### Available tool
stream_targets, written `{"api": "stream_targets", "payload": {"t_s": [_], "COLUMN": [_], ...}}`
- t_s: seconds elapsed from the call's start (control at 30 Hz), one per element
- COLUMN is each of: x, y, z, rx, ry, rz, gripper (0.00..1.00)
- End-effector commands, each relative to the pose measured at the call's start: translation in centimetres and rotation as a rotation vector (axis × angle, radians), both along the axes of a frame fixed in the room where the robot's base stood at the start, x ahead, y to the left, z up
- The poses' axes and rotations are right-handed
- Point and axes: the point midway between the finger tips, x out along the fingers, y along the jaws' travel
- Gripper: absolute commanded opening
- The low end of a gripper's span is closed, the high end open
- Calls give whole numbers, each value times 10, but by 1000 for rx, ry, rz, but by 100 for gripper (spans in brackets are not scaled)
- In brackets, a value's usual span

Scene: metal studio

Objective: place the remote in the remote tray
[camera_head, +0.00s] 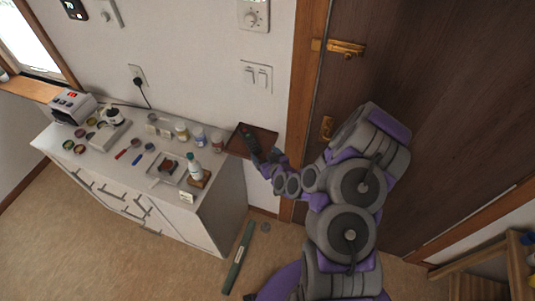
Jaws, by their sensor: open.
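The remote tray (267,137) is a shallow brown tray at the right end of the white cabinet, against the wall. The remote (250,139) is a slim dark shape with a small red spot near its far end. It appears over the left part of the tray, and I cannot tell for certain whether it rests flat on it. My gripper (262,160) is open just at the tray's near edge, by the remote's near end. Its fingers are small here, and contact with the remote cannot be made out.
The white cabinet (222,206) carries several jars, a white bottle (194,172) on a wooden block, and a grey tray (166,171) left of my gripper. A dark wooden door (420,90) stands behind my arm. A green tube (238,258) lies on the floor.

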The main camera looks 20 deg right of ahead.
Motion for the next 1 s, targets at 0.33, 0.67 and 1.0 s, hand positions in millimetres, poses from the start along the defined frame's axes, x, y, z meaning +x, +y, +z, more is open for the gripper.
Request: {"api": "stream_targets", "payload": {"t_s": [0.33,0.67,1.0], "x": [0,-35,-113], "y": [14,46,40], "z": [13,59,121], "rx": [-5,-65,-157], "ry": [49,341,679], "rz": [64,249,259], "gripper": [80,80,80]}}
